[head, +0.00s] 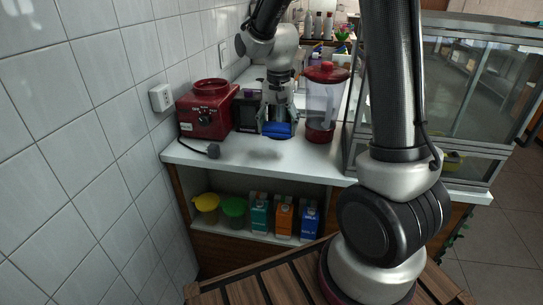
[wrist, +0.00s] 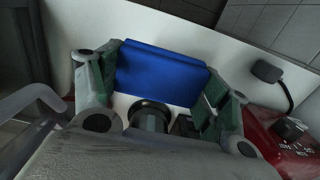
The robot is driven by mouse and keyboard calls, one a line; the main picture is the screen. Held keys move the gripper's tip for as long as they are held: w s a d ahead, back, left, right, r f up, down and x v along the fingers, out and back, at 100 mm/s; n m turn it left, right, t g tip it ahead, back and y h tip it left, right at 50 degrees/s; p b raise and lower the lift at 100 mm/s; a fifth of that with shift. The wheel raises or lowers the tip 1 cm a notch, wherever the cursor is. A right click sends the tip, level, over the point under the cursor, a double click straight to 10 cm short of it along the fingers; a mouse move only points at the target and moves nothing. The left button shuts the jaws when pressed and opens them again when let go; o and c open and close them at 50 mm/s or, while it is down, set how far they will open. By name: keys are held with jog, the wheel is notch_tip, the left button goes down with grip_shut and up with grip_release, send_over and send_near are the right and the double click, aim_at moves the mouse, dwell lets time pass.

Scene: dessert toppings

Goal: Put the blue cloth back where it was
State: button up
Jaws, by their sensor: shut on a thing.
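The blue cloth (head: 277,131) is held between the fingers of my gripper (head: 278,117), over the white counter (head: 290,165). A soft shadow lies on the counter just in front of it, and the cloth looks raised off the surface. In the wrist view the cloth (wrist: 160,72) is a folded blue piece spanning the gap between the green-padded fingers of my gripper (wrist: 158,90). Both fingers are closed against its sides.
A red blender base (head: 205,112) and a black appliance (head: 246,112) stand left of my gripper. A red-lidded jar (head: 323,105) stands close on the right. The counter front is clear. A glass case (head: 480,85) stands right.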

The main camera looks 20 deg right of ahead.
aim_at(282, 162)
jog(key=shift+s+d+f, duration=0.2)
jog(key=shift+s+f, duration=0.15)
jog(key=shift+s, duration=0.15)
jog(key=shift+s+d+f, duration=0.2)
jog(key=shift+s+f, duration=0.1)
jog(key=shift+s, duration=0.2)
notch_tip(282, 162, down, 8)
jog(key=shift+w+f, duration=0.1)
jog(key=shift+f, duration=0.05)
jog(key=shift+f, duration=0.1)
jog(key=o, duration=1)
